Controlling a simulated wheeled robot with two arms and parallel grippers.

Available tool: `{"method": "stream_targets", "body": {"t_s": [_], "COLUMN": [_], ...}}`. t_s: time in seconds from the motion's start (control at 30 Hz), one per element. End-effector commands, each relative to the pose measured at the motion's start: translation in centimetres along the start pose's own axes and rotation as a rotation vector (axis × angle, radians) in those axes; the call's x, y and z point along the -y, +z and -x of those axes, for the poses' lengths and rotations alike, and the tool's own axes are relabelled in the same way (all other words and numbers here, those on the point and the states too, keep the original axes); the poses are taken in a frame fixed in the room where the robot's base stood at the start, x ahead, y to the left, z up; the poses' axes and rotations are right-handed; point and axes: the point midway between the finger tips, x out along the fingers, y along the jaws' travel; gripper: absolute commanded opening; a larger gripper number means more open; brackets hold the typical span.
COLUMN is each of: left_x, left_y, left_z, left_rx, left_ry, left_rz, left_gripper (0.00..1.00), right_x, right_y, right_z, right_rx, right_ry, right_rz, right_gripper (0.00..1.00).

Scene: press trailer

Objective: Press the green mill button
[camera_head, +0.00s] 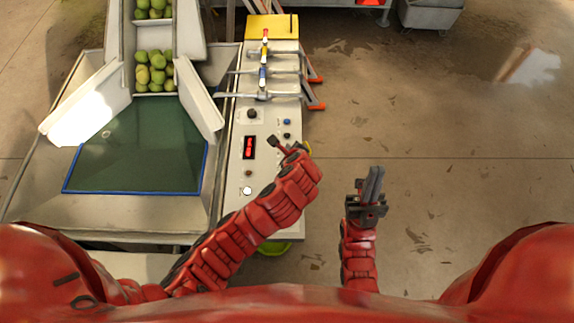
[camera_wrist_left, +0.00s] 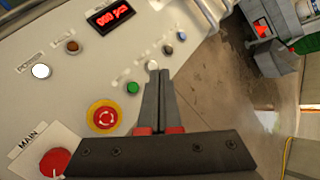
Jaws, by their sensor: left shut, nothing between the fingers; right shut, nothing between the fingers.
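The small green button (camera_wrist_left: 133,88) sits on the pale control panel (camera_wrist_left: 72,75) in the left wrist view, above the red emergency stop on its yellow ring (camera_wrist_left: 103,117). My left gripper (camera_wrist_left: 158,73) is shut and empty. Its fingertips appear right of the green button and just below a white button (camera_wrist_left: 152,65); I cannot tell if they touch the panel. In the head view my left gripper (camera_head: 281,146) is over the right part of the panel (camera_head: 236,146), and I cannot make out the green button there. My right gripper (camera_head: 373,185) is shut and empty, right of the panel over the floor.
The panel also has a red digital display (camera_wrist_left: 112,14), a lit white button (camera_wrist_left: 41,71) and a red MAIN knob (camera_wrist_left: 55,162). Levers (camera_head: 264,72) stand on the panel's far part. Green fruit (camera_head: 155,70) lies in a chute at left.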

Motion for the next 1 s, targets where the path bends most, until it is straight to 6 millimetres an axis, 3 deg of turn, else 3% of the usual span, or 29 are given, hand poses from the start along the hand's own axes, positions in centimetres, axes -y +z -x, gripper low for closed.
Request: {"method": "stream_targets", "body": {"t_s": [0.47,1.0], "left_x": [-0.6,-4.0], "left_y": [-0.7,-4.2], "left_z": [-0.9,-5.7], "left_rx": [-0.002,-0.001], "left_ry": [-0.003,-0.004], "left_rz": [0.003,0.002], "left_gripper": [0.00,0.00], "right_x": [0.0,0.3], "right_y": [0.1,0.9], "right_z": [0.9,5.3], "right_rx": [0.000,0.000], "right_ry": [0.000,0.000], "right_rz": [0.000,0.000], "right_gripper": [0.00,0.00]}}
